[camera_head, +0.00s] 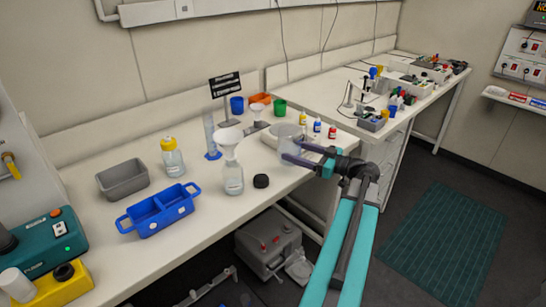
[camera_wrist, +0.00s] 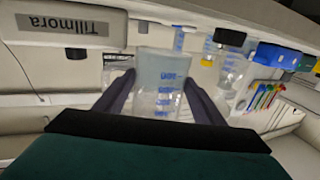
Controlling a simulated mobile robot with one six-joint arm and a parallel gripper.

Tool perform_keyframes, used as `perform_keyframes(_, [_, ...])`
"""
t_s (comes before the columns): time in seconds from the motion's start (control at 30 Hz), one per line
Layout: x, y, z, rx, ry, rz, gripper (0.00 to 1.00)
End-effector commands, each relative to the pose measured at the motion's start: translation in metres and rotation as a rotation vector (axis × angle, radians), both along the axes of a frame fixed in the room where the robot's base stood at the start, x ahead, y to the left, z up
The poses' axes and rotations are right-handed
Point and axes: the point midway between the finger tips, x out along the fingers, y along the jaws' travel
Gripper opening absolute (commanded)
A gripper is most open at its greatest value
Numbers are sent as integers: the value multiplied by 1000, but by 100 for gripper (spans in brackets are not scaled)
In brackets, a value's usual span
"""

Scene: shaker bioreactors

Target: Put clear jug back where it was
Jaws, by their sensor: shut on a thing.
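The clear jug (camera_wrist: 158,92) is see-through with blue markings. It stands between the two fingers of my gripper (camera_wrist: 160,100) in the wrist view, and the fingers are shut on its sides. The wrist picture looks upside down, as the lettering is inverted. In the head view my gripper (camera_head: 295,152) is at the front edge of the white bench (camera_head: 225,205), right of the middle. The jug (camera_head: 288,160) shows faintly there, partly hidden by the fingers. I cannot tell whether its base touches anything.
A bottle with a white funnel (camera_head: 232,178), a black cap (camera_head: 261,181) and a blue two-part carrier (camera_head: 160,210) stand left of the jug. Bare bench lies around the black cap.

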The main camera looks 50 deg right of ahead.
Motion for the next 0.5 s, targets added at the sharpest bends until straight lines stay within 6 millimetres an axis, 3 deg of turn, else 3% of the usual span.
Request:
perform_keyframes(0.3, [48,22,-3,0,-2,4,27])
perform_keyframes(0.5, [63,28,-5,0,-2,2,27])
